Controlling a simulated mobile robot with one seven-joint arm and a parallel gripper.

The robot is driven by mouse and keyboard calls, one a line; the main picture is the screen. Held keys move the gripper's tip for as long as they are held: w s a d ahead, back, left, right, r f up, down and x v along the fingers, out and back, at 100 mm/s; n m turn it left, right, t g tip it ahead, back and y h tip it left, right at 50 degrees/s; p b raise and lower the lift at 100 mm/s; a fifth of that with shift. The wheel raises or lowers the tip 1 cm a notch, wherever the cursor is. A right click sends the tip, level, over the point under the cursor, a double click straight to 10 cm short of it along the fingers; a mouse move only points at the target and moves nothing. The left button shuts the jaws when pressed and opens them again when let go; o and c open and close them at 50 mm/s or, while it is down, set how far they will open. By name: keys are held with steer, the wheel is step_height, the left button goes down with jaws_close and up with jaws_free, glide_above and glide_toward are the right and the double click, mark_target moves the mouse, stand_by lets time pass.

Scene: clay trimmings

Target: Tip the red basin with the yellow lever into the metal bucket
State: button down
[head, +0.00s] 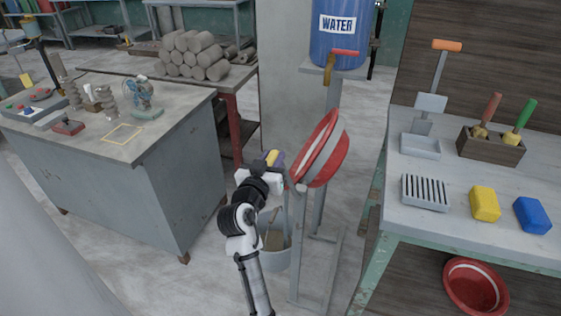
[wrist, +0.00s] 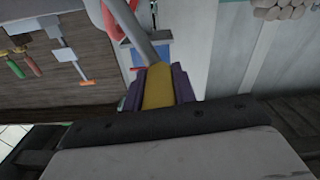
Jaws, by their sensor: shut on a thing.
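The red basin (head: 318,142) with a grey band is steeply tilted on a grey metal stand (head: 298,240), its open side facing up and left. The yellow lever (head: 272,157) is at the basin's left. My gripper (head: 270,161) is shut on the lever, which also shows between the purple fingers in the wrist view (wrist: 158,88). A grey rod runs from the lever toward the basin, whose red edge (wrist: 112,20) shows at the top. The metal bucket (head: 275,256) stands on the floor below, partly hidden by my arm. Its contents are not clear.
A blue WATER barrel (head: 338,40) with a red-handled tap stands behind the basin. The right table (head: 440,222) holds tools, a rack and yellow and blue blocks, with another red basin (head: 475,287) underneath. A grey workbench (head: 150,160) stands left.

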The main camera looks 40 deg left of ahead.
steer(key=a+f+n, duration=0.1)
steer(key=a+n+b, duration=0.1)
steer(key=s+a+f+n, duration=0.1)
steer(key=a, duration=0.1)
steer(key=shift+s+f, duration=0.1)
steer(key=shift+f, duration=0.2)
steer(key=c, duration=1.1)
jaws_free()
steer(key=b+v, duration=0.3)
steer(key=v, duration=1)
steer(key=shift+s+d+b, duration=0.1)
steer(key=shift+s+b, duration=0.2)
steer(key=shift+s, duration=0.1)
steer(key=shift+r, duration=0.1)
stand_by(0.9)
